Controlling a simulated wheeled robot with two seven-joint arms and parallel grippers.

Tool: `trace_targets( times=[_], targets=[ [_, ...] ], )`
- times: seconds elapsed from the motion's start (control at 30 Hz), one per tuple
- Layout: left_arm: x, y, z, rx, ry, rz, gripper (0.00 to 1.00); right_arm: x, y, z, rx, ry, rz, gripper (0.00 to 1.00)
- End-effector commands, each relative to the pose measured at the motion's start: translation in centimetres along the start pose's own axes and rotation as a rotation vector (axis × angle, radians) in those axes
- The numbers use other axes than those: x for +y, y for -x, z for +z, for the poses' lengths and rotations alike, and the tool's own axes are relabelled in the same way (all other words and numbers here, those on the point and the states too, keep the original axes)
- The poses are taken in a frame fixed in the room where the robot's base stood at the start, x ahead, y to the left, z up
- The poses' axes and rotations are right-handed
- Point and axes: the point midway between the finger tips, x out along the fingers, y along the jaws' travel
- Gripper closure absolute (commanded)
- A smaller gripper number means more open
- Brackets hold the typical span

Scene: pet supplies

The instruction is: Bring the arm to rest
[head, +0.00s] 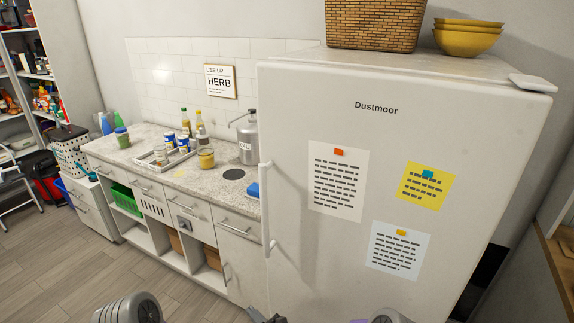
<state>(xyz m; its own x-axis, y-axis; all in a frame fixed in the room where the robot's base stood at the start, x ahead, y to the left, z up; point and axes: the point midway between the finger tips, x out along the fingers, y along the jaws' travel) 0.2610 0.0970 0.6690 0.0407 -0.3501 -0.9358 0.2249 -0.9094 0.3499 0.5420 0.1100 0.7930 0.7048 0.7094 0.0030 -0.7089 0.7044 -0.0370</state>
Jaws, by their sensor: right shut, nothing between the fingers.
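The tip of my right gripper (266,315) shows as a small dark shape at the bottom edge of the head view, in front of the lower counter front and the fridge's left edge. It is shut and holds nothing. Most of it is cut off by the frame. A rounded grey part of my own arm (128,309) shows at the bottom left, and another at the bottom right. My left gripper is not in view.
A white fridge (420,130) with a long handle (266,210) stands close on the right. A speckled counter (150,130) with bottles, jars and a tray runs to its left. A wicker basket (375,25) and yellow bowls (467,40) sit on the fridge. The wooden floor (60,270) at left is clear.

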Motion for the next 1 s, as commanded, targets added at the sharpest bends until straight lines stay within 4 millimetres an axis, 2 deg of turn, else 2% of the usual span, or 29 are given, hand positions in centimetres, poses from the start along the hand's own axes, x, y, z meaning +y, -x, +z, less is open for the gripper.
trace_targets(
  times=[0.03, 0.17, 0.2, 0.3, 0.4, 0.5, 0.63, 0.77, 0.83, 0.9, 1.0],
  targets=[
    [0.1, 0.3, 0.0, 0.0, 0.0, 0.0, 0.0, 1.8, 0.1, 1.1, -0.005, 0.032, 0.086, 1.0],
    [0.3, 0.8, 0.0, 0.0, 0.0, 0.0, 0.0, 7.4, 1.5, 3.1, 0.001, 0.158, 0.373, 1.0],
    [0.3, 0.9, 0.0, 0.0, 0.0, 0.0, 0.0, 9.1, 2.3, 3.4, 0.008, 0.207, 0.464, 1.0],
    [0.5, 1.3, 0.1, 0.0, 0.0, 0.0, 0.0, 12.6, 4.9, 3.5, 0.037, 0.345, 0.676, 1.0],
    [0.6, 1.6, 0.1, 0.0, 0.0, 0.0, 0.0, 14.8, 7.9, 3.0, 0.072, 0.507, 0.864, 1.0],
    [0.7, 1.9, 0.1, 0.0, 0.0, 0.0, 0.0, 15.8, 10.8, 2.1, 0.112, 0.689, 1.027, 1.0],
    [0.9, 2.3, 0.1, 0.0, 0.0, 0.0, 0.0, 15.4, 14.0, 0.9, 0.157, 0.96, 1.191, 1.0],
    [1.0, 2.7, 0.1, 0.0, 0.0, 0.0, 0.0, 13.4, 16.2, -0.1, 0.192, 1.252, 1.299, 1.0],
    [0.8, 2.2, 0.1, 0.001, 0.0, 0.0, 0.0, 11.4, 18.9, -2.7, 0.26, 1.365, 1.342, 1.0],
    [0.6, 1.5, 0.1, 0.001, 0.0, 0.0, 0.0, 9.3, 22.8, -6.2, 0.352, 1.42, 1.372, 1.0],
    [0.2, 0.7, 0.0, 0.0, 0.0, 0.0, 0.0, 7.2, 27.9, -9.6, 0.447, 1.482, 1.396, 1.0]
  ],
)
